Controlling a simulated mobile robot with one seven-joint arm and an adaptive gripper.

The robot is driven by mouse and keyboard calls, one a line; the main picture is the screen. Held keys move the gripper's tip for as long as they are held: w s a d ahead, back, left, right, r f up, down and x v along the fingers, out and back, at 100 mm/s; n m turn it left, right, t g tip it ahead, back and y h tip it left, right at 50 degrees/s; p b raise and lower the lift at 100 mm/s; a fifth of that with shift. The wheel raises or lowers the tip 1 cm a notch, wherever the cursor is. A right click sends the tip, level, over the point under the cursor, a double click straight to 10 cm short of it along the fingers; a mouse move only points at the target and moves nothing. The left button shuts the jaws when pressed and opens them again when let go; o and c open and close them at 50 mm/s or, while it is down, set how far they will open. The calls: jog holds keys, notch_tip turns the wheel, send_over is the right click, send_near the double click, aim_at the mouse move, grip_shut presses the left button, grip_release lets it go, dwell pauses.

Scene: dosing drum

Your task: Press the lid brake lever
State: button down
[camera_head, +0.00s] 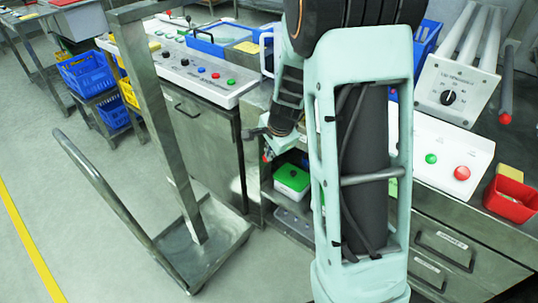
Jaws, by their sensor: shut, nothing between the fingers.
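My gripper (267,151) is small in view, pointing down in front of the open cabinet, left of my arm's thick pale-green link. Its fingers look closed and hold nothing that I can see. A small red spot shows at its tip; I cannot tell what it belongs to. No lever is clearly marked as the lid brake lever. A grey rod with a red knob (505,118) hangs at the right, beside the dial box, well apart from my gripper. A small red-tipped lever (188,19) stands on the far left panel. My arm hides the middle of the bench.
A metal trolley (212,250) with an upright post and handle stands at left. A green-lidded box (292,180) sits on the cabinet shelf. A dial box (452,92), a button panel (440,150) and a red bin (513,198) are at right. Floor at lower left is clear.

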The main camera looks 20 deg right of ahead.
jog(key=s+a+r+p, duration=0.2)
jog(key=s+a+r, duration=0.2)
jog(key=s, duration=0.2)
dwell(0.5)
